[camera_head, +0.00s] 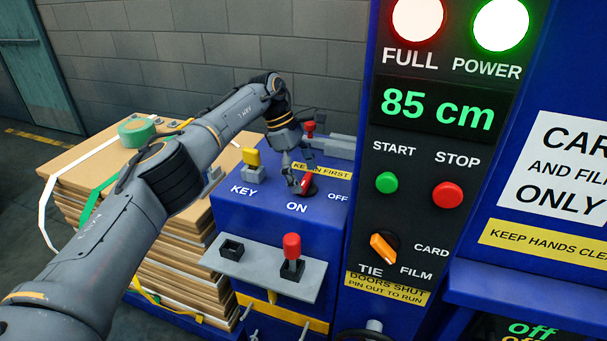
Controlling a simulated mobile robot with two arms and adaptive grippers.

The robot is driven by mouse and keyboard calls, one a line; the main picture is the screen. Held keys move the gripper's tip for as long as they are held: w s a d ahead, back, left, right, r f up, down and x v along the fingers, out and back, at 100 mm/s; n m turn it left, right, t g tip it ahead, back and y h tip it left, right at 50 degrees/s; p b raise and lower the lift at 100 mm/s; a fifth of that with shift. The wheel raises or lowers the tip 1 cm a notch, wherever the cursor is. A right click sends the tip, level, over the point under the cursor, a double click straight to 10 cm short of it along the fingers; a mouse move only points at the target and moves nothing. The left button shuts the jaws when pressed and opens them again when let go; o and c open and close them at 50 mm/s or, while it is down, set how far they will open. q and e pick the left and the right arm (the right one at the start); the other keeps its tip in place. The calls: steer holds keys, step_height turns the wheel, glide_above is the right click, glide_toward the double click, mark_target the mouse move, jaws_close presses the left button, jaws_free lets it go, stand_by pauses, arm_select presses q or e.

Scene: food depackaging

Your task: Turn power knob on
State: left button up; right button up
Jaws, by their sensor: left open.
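The gripper partly covers the knob. The POWER lamp (501,24) glows white-green and the FULL lamp (417,18) glows with a red rim. My right gripper is not in view.
A yellow key (251,157) stands left of the knob. A red-topped lever (291,250) is on a grey plate below. The black panel (400,215) with green START and red STOP buttons rises close on the right. Stacked cardboard (165,265) lies left, behind my arm.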

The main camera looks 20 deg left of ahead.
arm_select(q)
steer(key=shift+r, duration=0.1)
steer(key=v, duration=0.7)
steer(key=shift+a, duration=0.15)
stand_by(0.3)
